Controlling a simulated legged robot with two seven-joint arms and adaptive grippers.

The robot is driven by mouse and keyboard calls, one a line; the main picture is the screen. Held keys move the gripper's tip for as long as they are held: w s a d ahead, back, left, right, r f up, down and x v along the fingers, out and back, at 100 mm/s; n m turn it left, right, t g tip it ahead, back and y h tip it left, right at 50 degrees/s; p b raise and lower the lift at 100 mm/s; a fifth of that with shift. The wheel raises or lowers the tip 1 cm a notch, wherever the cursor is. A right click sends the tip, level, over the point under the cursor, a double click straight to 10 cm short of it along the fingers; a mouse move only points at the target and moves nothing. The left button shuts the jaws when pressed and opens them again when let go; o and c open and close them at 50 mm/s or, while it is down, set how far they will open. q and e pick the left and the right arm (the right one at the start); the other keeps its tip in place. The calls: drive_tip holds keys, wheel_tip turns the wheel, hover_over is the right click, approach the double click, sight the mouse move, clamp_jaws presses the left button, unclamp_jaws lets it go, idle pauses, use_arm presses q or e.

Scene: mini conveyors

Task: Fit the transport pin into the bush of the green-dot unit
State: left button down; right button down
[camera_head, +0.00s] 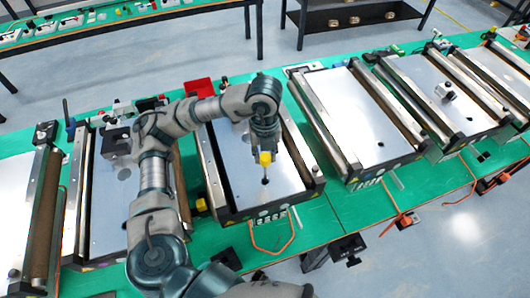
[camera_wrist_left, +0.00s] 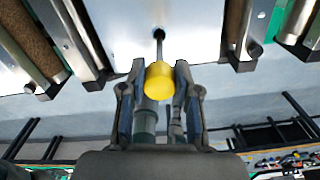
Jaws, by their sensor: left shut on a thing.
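The transport pin (camera_head: 265,158) has a yellow knob and a thin dark shaft. My left gripper (camera_head: 265,148) is shut on its yellow knob, above the middle conveyor unit (camera_head: 285,176). In the left wrist view the knob (camera_wrist_left: 159,82) sits between the fingers, and the shaft (camera_wrist_left: 159,42) points away to the unit's pale plate (camera_wrist_left: 125,22). The shaft's tip meets a dark spot on the plate, which looks like the bush. I cannot tell whether the tip is in it or just above. I cannot make out a green dot for sure. My right gripper is not in view.
Other conveyor units stand on the green table at left (camera_head: 105,215) and right (camera_head: 365,125). The right one has a dark open hole (camera_head: 380,143) in its plate. A red bin (camera_head: 199,88) stands behind the middle unit. Orange cables (camera_head: 272,248) hang at the front edge.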

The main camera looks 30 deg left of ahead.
sight(265, 168)
use_arm(q)
drive_tip(key=shift+f+b, duration=2.65)
drive_tip(key=shift+f, duration=0.75)
drive_tip(key=shift+c, duration=1)
unclamp_jaws()
drive_tip(key=shift+r, duration=0.15)
wheel_tip(265, 168, up, 7)
drive_tip(key=p, duration=0.6)
